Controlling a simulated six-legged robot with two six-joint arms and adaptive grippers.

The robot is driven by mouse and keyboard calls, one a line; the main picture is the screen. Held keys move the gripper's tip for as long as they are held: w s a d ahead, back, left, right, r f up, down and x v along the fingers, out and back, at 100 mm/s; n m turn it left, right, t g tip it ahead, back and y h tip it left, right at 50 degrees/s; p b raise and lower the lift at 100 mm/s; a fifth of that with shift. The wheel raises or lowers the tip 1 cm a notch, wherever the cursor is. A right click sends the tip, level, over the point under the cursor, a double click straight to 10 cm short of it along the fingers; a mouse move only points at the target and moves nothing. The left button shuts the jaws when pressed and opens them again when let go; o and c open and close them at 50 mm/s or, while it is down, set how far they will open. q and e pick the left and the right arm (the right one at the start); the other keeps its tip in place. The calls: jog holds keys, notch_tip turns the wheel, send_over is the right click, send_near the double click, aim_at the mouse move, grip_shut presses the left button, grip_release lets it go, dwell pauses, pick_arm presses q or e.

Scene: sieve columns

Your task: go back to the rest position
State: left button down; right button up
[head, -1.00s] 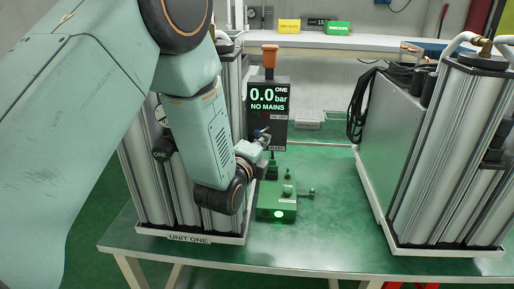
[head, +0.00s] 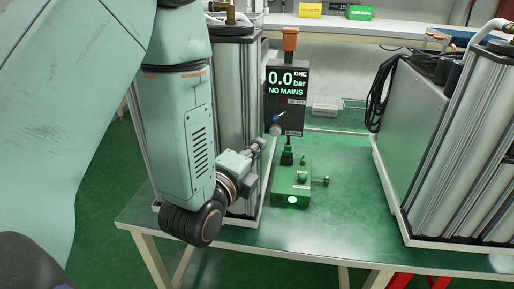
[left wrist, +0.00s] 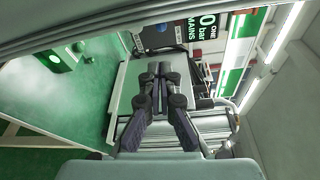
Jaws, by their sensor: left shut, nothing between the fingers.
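My left gripper (head: 258,146) is shut and empty in the head view, in front of the left sieve column unit and a little left of the gauge box. In the left wrist view its fingers (left wrist: 160,68) are together with nothing between them. The gauge box (head: 287,97) reads 0.0 bar, ONE, NO MAINS, and has a knob with a blue lever (head: 277,117). Part of it shows in the left wrist view (left wrist: 180,32). My left arm hides much of the left column unit (head: 234,80). My right gripper is not in view.
A green block with valves and a lit green spot (head: 291,186) stands on the green table (head: 335,225). A second column unit (head: 470,140) stands at the right, with black cables (head: 383,95) beside it. A shelf (head: 400,33) runs behind. The table between the units is fairly clear.

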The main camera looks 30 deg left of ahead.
pick_arm(q)
jog(key=shift+d, duration=0.15)
jog(key=s+f+n+g+b, duration=0.2)
jog(key=s+f+n+g, duration=0.2)
jog(key=f+n, duration=0.5)
jog(key=s+f+n+g+b, duration=0.2)
jog(key=s+f+n+g, duration=0.3)
jog(key=f, duration=0.7)
jog(key=s+f+n+g+b, duration=0.6)
jog(key=s+f+g+b, duration=0.2)
jog(key=s+f, duration=1.4)
notch_tip(320, 180, down, 2)
jog(key=shift+s, duration=0.35)
